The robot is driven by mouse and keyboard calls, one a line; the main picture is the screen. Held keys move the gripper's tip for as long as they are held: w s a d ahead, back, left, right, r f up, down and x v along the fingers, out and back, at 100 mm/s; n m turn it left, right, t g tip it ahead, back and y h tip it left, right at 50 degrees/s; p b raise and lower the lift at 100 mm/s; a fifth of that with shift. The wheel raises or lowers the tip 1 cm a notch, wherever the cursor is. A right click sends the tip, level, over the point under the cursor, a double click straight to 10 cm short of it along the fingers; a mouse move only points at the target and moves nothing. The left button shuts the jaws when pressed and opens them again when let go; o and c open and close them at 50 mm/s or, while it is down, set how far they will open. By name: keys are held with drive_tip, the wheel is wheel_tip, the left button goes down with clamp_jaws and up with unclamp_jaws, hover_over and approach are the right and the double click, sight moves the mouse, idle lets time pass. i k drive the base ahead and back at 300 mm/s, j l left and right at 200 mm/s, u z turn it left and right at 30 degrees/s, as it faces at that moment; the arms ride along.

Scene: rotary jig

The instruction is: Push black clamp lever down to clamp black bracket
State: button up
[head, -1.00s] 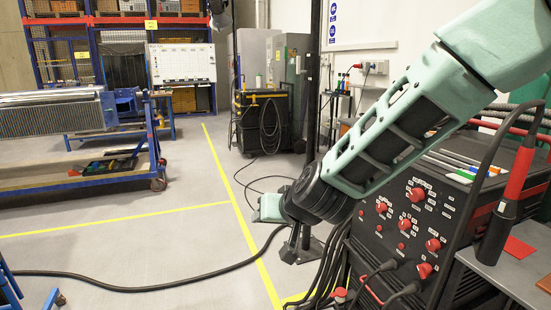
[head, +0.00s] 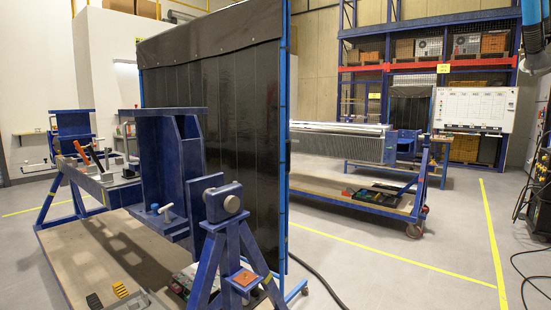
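The blue rotary jig (head: 172,160) stands at the left. On its grey beam (head: 100,188), an upright red-orange lever (head: 80,151) and dark clamp parts (head: 96,157) show close together. They are small, and I cannot tell for certain which part is the black clamp lever or the black bracket, nor whether they touch. A white-handled clamp (head: 167,211) sits low on the jig's near blue plate.
A black welding curtain (head: 215,100) stands right behind the jig. A wooden board (head: 95,250) lies beneath it. A blue cart (head: 385,190) with a finned part stands at centre right. Grey floor (head: 380,275) with yellow lines is open at the lower right.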

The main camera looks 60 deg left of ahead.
sight(88, 147)
drive_tip(key=u, duration=1.4)
drive_tip(key=i+u, duration=0.15)
drive_tip(key=u, duration=0.3)
drive_tip(key=i+j+u, duration=0.1)
drive_tip(key=u, duration=0.3)
drive_tip(key=i+u, duration=0.15)
drive_tip(key=u, duration=0.3)
drive_tip(key=i+l+u, duration=0.1)
drive_tip(key=u, duration=0.3)
